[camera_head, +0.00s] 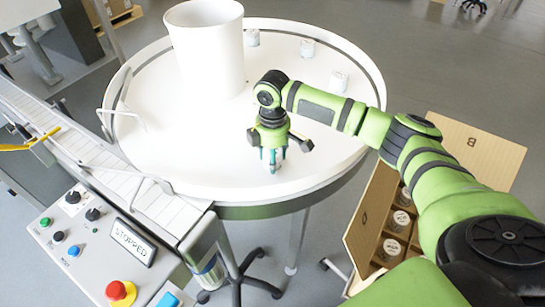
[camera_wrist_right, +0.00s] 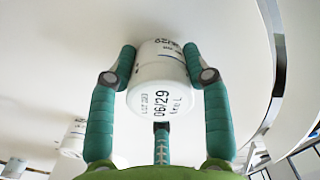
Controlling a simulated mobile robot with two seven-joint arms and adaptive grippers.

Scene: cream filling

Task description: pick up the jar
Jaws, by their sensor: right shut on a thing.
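A small white jar (camera_wrist_right: 160,85) with a printed label, where "06/29" is readable, sits between the teal fingers in the right wrist view. My right gripper (camera_head: 272,157) is shut on this jar, near the front of the round white table (camera_head: 190,165). The fingers mostly hide the jar in the head view. Whether it touches the table top is hard to tell. Three other white jars stand farther back on the table: one (camera_head: 252,38), another (camera_head: 307,48) and one nearer the right edge (camera_head: 338,82). My left gripper is out of view.
A large white cylinder (camera_head: 207,50) stands on the table's back left. A conveyor (camera_head: 130,180) meets the table at left, beside a control panel (camera_head: 95,245) reading "STOPPED". An open cardboard box (camera_head: 368,225) with several jars is at right, partly under my arm.

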